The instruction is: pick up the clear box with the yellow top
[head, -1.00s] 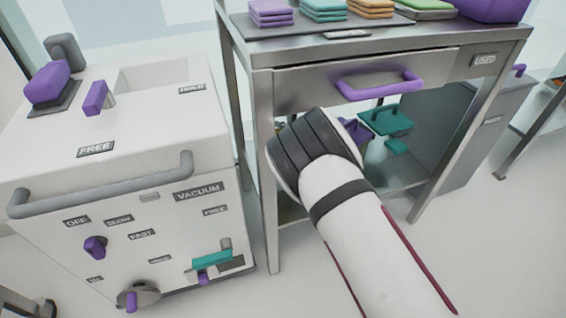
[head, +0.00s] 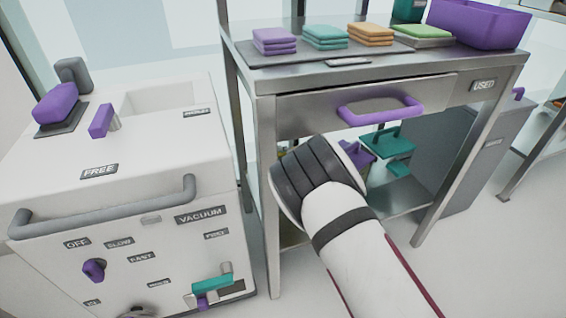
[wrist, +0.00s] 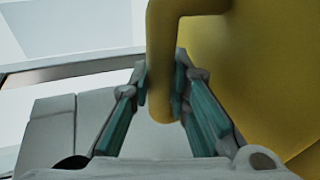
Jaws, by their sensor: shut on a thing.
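In the wrist view, a large yellow top (wrist: 250,60) fills the right side, with a thick yellow handle (wrist: 160,60) hanging from it. My gripper (wrist: 165,98) is shut on this yellow handle, one teal-padded finger on each side. No clear box walls can be made out in the wrist view. In the head view, my white and dark grey arm reaches under the steel table and hides my gripper and most of the box.
The steel table (head: 300,78) carries stacked coloured cloths and a purple bin (head: 478,24). Its drawer has a purple handle (head: 380,110). Teal and purple items (head: 387,140) sit below. A white vacuum machine (head: 130,180) stands close on the left.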

